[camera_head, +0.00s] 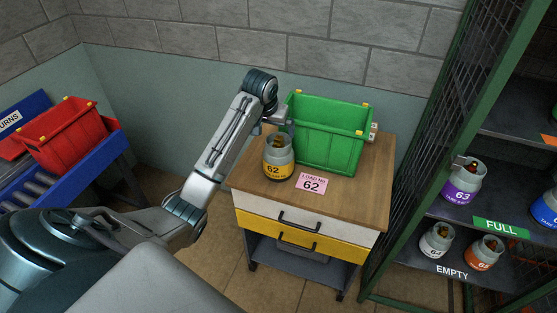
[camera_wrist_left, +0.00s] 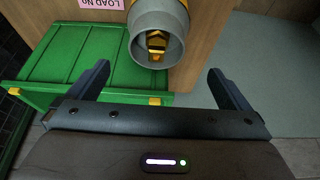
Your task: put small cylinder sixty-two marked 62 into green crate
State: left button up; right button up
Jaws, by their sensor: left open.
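The small cylinder marked 62 (camera_head: 278,163) is grey with a yellow band and stands upright on the wooden cart top, left of the green crate. My right gripper is not in view.
A pink "LOAD No 62" label (camera_head: 311,184) lies on the cart top (camera_head: 355,200). A red crate (camera_head: 70,135) sits on a blue returns conveyor at left. A green-framed cage (camera_head: 440,140) at right holds other cylinders, including purple 63 (camera_head: 462,187). The cart top's front right is clear.

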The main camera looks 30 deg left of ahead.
aim_at(278, 138)
pick_arm(q)
jog(key=shift+w+a+f, duration=0.1)
jog(key=shift+w+f, duration=0.1)
jog(key=p+x, duration=0.1)
jog(key=x, duration=0.3)
jog(key=shift+w+f+p, duration=0.1)
jog(key=shift+f+p, duration=0.15)
jog(key=shift+p, duration=0.15)
jog(key=shift+w+f+p, duration=0.25)
jog(key=shift+f+p, duration=0.2)
jog(key=shift+p, duration=0.1)
jog(key=p+x, duration=0.2)
jog(key=x, duration=0.1)
jog(key=shift+w+d+f, duration=0.1)
jog(key=shift+w+d, duration=0.05)
jog(key=shift+d, duration=0.05)
jog(key=shift+w+f, duration=0.2)
jog(key=shift+f, duration=0.4)
jog(key=c, duration=2)
jog(key=shift+a+r, duration=0.1)
jog(key=shift+r, duration=0.05)
jog(key=shift+c, duration=0.6)
